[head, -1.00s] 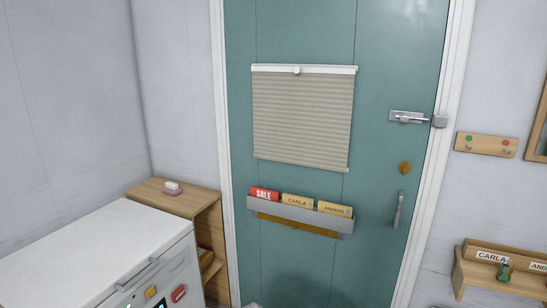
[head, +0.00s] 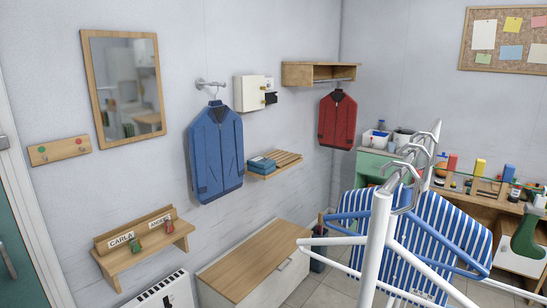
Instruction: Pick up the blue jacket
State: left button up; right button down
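The blue jacket (head: 216,153) hangs on a hanger from a grey wall hook (head: 210,84), left of the middle of the head view. It hangs upright against the wall, with its front zip facing me, and nothing covers it. Neither of my grippers shows in the head view, so their place relative to the jacket is hidden.
A wooden-topped chest (head: 254,263) stands below the jacket. A small shelf (head: 274,165) is to its right, a red jacket (head: 337,119) farther right. A name shelf (head: 142,247) is lower left.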

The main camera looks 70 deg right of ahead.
aim_at(215, 140)
jog(key=z, duration=1.9)
